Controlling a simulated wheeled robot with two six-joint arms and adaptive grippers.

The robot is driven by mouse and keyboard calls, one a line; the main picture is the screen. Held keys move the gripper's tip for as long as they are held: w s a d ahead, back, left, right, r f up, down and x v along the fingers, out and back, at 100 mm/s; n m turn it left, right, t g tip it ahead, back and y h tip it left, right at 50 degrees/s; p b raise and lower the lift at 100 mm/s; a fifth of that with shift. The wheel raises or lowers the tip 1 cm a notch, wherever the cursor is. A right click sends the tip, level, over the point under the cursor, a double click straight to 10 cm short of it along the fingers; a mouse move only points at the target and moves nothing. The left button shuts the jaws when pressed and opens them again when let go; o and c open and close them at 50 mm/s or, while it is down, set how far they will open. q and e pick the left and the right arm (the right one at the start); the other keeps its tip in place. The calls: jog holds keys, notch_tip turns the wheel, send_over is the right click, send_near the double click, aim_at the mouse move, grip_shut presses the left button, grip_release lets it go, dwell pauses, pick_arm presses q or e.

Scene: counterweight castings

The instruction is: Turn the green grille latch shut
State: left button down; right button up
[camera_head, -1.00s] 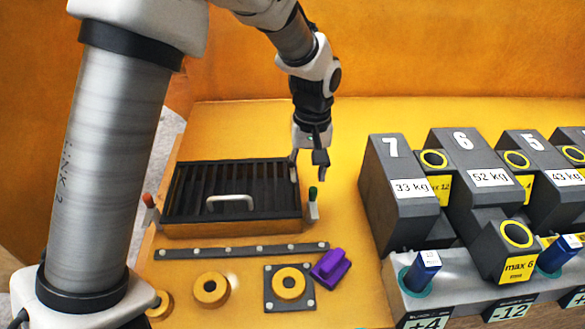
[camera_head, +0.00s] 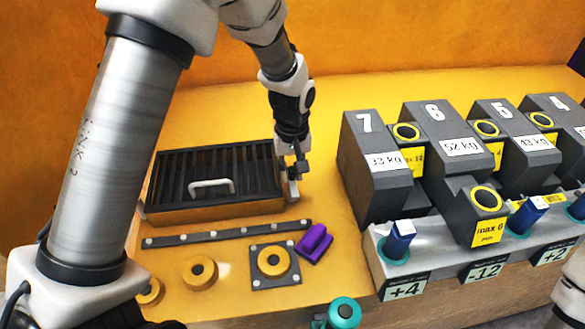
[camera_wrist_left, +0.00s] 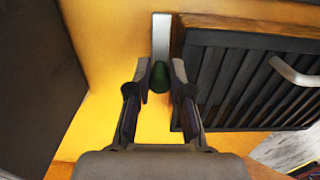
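The black slatted grille (camera_head: 215,161) lies over a yellow box, with a pale handle (camera_head: 212,187) on its front part. At its right side the green latch shows as a dark green knob (camera_wrist_left: 159,76) on a pale metal bar (camera_wrist_left: 161,35) in the left wrist view. In the head view the green knob is hidden by my left gripper (camera_head: 292,172); only the pale bar's lower part shows. In the wrist view my left gripper (camera_wrist_left: 161,79) is open, one finger on each side of the knob, with small gaps. My right gripper is not in view.
Grey weights, such as the one marked 7 (camera_head: 372,160), stand in a rack at the right. A purple block (camera_head: 314,243), a square plate with a yellow ring (camera_head: 273,262) and a dark strip (camera_head: 228,234) lie in front of the grille. A teal knob (camera_head: 344,313) is at the bottom.

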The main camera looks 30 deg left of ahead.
pick_arm(q)
jog(key=shift+m, duration=0.3)
jog(key=shift+w+r+m+p, duration=0.1)
jog(key=shift+m+p, duration=0.4)
jog(key=shift+a+m+p, duration=0.1)
jog(key=shift+m+p, duration=0.55)
jog(key=shift+m, duration=0.55)
jog(key=m+p, duration=0.1)
jog(key=m, duration=0.3)
jog(key=shift+m+p, duration=0.3)
jog(key=shift+p, duration=0.05)
jog(key=m+p, duration=0.1)
jog(key=m, duration=0.3)
jog(key=shift+m, duration=0.3)
jog(key=m+p, duration=0.1)
jog(key=m, duration=0.3)
jog(key=shift+a+m, duration=0.1)
jog(key=shift+m, duration=0.2)
